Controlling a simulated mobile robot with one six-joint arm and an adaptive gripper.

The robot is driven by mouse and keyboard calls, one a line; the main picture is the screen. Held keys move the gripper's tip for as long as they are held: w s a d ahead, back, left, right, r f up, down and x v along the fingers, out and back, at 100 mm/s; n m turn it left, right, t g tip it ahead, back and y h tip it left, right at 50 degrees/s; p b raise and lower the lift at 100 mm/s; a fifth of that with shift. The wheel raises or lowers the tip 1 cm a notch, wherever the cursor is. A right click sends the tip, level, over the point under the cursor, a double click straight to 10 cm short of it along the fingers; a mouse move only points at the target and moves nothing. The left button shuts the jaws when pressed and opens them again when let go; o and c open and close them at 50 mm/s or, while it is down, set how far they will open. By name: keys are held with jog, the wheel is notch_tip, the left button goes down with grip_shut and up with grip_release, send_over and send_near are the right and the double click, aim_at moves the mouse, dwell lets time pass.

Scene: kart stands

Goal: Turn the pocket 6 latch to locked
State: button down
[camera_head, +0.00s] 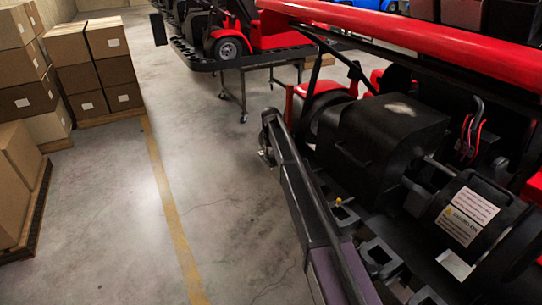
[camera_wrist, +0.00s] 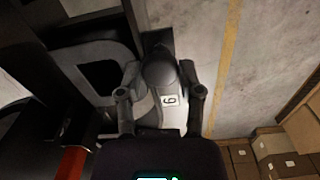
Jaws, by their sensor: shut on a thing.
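In the wrist view, my gripper (camera_wrist: 160,96) has one finger on each side of the pocket 6 latch (camera_wrist: 158,68) and is shut on it. The latch has a dark rounded top and a grey body. A white label with a black 6 (camera_wrist: 170,100) shows between the fingers. The lower part of the latch is hidden by my gripper. I cannot tell from this view whether the latch stands at locked.
A red and black kart (camera_head: 375,130) fills the right of the head view. Another kart (camera_head: 229,48) rests on a wheeled stand behind. Stacked cardboard boxes (camera_head: 104,65) stand at the left. The concrete floor (camera_head: 215,170) between, with a yellow line (camera_head: 165,190), is clear.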

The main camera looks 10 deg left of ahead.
jog(key=m, duration=0.3)
jog(key=shift+s+m, duration=0.1)
jog(key=shift+m, duration=2.2)
jog(key=shift+c, duration=1.3)
grip_release()
jog(key=shift+a, duration=0.1)
jog(key=shift+n, duration=0.3)
